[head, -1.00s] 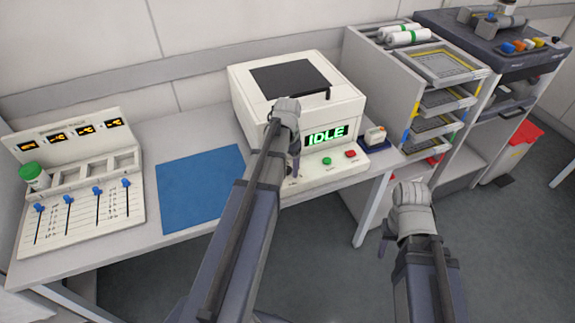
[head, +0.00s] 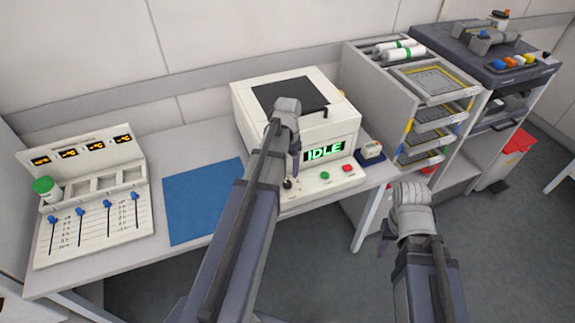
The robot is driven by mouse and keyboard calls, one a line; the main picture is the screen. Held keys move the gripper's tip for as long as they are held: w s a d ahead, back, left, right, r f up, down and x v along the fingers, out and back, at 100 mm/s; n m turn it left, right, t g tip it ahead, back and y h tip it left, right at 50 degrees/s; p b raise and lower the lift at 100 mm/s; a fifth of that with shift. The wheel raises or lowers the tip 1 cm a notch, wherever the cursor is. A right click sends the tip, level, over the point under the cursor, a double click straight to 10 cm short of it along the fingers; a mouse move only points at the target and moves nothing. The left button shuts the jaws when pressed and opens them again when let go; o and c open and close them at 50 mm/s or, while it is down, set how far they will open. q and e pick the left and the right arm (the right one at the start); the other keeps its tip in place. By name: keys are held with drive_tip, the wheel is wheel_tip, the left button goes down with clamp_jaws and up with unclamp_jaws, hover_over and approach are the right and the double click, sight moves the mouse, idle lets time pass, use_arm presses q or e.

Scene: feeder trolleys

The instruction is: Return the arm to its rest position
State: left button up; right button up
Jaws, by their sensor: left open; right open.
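My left arm reaches in from the lower left, and its gripper (head: 287,112) is in front of the white machine (head: 245,95) with the green IDLE display (head: 324,150). Its fingers are mostly hidden behind the wrist. It is open, and I see nothing held. My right gripper (head: 390,230) is open and empty over the floor, in front of the shelf unit, with only a dark finger showing beside the wrist.
A blue mat (head: 200,200) lies bare on the bench. The floor is free.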

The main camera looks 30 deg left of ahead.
idle(0.5)
use_arm(q)
drive_tip(key=s+d, duration=0.7)
drive_tip(key=d, duration=0.6)
drive_tip(key=s+d+y, duration=0.1)
drive_tip(key=s+d, duration=0.6)
drive_tip(key=d, duration=0.5)
drive_tip(key=shift+s+d+r, duration=0.15)
drive_tip(key=shift+d, duration=0.2)
